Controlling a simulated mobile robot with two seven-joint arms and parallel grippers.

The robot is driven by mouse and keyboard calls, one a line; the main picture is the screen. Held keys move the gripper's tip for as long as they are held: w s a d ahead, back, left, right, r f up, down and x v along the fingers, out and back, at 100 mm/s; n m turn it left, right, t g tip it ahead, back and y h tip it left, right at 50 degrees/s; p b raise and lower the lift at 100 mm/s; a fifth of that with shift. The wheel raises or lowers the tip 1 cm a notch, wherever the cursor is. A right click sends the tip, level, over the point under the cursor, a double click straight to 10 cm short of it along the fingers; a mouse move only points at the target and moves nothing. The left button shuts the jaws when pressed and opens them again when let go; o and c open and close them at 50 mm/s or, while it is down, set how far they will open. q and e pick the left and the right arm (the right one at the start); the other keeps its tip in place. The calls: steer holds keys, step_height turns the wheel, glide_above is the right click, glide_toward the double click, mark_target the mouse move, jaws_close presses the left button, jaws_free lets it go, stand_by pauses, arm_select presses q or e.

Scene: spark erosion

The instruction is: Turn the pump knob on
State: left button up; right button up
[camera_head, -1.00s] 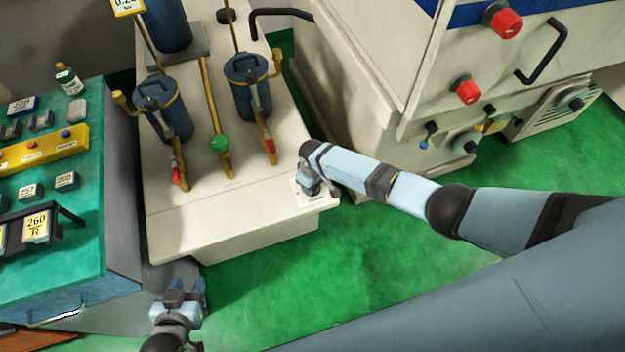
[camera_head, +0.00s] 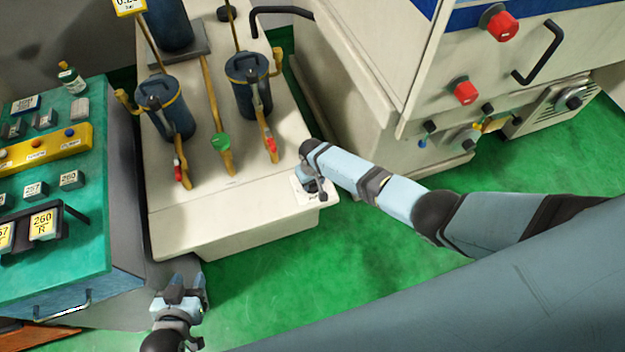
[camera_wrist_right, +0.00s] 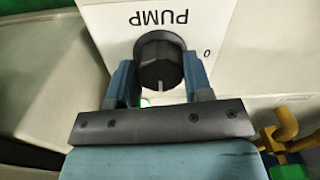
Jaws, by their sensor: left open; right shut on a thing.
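The pump knob (camera_wrist_right: 160,62) is a black round knob with a pale pointer line, on a white plate (camera_wrist_right: 105,20) marked PUMP and 0. In the right wrist view the plate's lettering is upside down and the pointer line faces the gripper. My right gripper (camera_wrist_right: 160,80) is shut on the knob, one blue finger on each side. In the head view my right gripper (camera_head: 312,188) is at the front right corner of the cream unit (camera_head: 225,200) and hides the knob. My left gripper (camera_head: 185,285) is open and empty, low at the left, over the green floor.
Two dark blue canisters (camera_head: 165,110) (camera_head: 248,88) with yellow pipes and red-handled valves stand on the cream unit. A teal bench (camera_head: 70,235) with labelled blocks is at the left. A large white machine (camera_head: 400,60) with red knobs stands at the right.

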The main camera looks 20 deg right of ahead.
steer(key=shift+w, duration=0.1)
steer(key=o, duration=0.9)
steer(key=shift+r, duration=0.1)
step_height(320, 180, up, 14)
steer(key=shift+f+p, duration=0.15)
steer(key=shift+p, duration=0.3)
